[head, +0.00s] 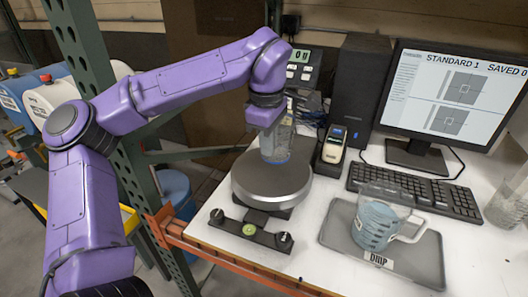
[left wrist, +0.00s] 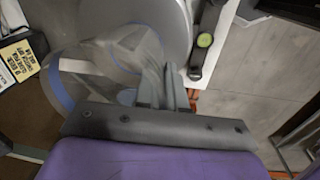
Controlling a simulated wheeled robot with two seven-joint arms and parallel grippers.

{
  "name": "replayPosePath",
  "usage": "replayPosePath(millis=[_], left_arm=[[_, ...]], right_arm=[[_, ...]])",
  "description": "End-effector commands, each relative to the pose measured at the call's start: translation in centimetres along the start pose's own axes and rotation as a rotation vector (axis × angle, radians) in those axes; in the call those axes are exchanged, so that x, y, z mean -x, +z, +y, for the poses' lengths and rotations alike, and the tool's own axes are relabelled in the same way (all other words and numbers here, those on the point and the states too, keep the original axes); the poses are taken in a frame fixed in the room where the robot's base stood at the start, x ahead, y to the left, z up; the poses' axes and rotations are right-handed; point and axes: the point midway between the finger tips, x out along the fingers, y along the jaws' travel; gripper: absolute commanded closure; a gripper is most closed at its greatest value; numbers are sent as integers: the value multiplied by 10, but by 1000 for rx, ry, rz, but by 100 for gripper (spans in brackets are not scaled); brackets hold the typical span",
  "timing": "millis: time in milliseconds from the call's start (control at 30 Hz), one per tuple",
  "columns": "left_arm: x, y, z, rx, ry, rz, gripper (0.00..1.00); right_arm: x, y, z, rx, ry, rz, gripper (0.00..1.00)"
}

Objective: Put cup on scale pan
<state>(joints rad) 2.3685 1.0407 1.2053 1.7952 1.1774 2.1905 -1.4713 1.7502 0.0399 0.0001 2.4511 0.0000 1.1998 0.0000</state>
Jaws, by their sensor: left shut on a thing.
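The clear cup (head: 277,145) is upright at the back part of the round grey scale pan (head: 270,186) in the head view. I cannot tell whether its base touches the pan. My left gripper (head: 268,122) is shut on the cup, coming from above and behind. In the left wrist view the fingers (left wrist: 165,88) are close together at the side of the see-through cup (left wrist: 88,78), and the scale pan (left wrist: 150,14) shows beyond it. Exactly which part of the cup is pinched is unclear. My right gripper is not in view.
A scale display (head: 301,67) stands behind the pan. A black speaker (head: 356,85) and a handheld device (head: 334,146) are right of it. A clear jug (head: 378,222) of bluish content sits on a grey tray (head: 428,262). The keyboard (head: 415,191) lies behind it.

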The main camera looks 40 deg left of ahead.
Motion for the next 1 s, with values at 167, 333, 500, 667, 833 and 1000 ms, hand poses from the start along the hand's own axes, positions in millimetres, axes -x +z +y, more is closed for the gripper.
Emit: replayPosePath(millis=[167, 333, 500, 667, 833, 1000], left_arm=[[-27, -16, 11, -2, -2, 0, 100], [-47, -26, 16, -4, -5, 0, 100], [-70, -24, 14, -5, -1, -1, 100], [-72, -24, 14, -4, 1, -2, 100], [-76, -24, 13, -4, 0, -1, 100], [-76, -24, 13, -4, 0, -1, 66]], right_arm=[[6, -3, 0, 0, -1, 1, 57], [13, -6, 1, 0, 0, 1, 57], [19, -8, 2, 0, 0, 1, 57], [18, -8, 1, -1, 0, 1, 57], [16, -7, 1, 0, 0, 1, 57], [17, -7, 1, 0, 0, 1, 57]])
